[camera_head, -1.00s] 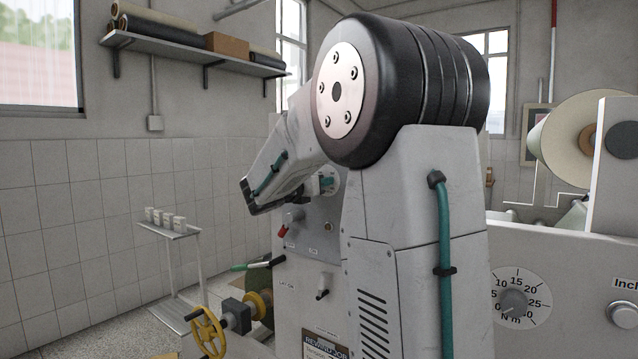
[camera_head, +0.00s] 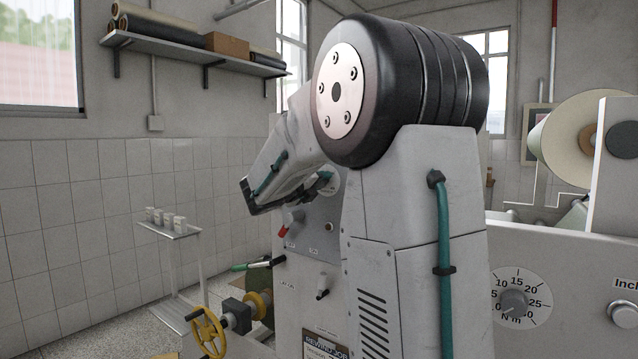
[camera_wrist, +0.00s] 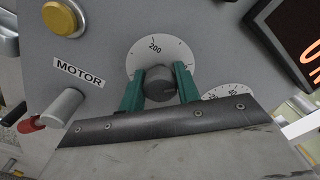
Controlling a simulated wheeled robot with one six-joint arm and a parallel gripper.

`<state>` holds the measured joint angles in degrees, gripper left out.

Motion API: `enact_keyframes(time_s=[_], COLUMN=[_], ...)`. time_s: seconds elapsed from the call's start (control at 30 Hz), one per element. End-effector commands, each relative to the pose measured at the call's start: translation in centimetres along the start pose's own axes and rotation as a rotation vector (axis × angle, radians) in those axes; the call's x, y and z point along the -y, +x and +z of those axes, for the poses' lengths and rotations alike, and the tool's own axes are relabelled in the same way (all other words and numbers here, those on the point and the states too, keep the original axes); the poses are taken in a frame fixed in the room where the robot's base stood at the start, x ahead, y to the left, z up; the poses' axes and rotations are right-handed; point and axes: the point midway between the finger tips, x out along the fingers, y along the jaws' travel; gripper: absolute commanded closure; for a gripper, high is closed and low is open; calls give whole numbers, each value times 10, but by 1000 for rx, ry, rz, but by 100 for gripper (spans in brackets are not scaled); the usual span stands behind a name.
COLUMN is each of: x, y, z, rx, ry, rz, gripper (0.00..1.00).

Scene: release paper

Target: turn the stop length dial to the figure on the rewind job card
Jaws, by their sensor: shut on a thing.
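A white dial (camera_wrist: 133,62) marked 200 with a dark round knob (camera_wrist: 158,84) is on a grey panel in the wrist view. My gripper (camera_wrist: 160,81) has a green finger on each side of the knob and is shut on it. The knob's pointer cannot be made out. In the head view my gripper (camera_head: 324,183) is mostly hidden by my arm, with a sliver of the dial behind it. The rewind job card (camera_head: 325,345) is low on the machine, cut by the frame's bottom edge; its figure is not readable.
A MOTOR label (camera_wrist: 78,74), a yellow button (camera_wrist: 60,18) and a red-tipped lever (camera_wrist: 50,112) are left of the dial. A yellow handwheel (camera_head: 208,332) stands lower left.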

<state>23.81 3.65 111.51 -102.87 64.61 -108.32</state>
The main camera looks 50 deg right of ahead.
Motion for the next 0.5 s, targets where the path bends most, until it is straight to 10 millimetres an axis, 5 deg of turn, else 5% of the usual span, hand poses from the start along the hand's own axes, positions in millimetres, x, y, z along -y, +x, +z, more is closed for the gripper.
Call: enact_keyframes(time_s=[0.5], x=[0], y=[0], z=[0], rx=[1], ry=[-31], rz=[1], gripper=[90])
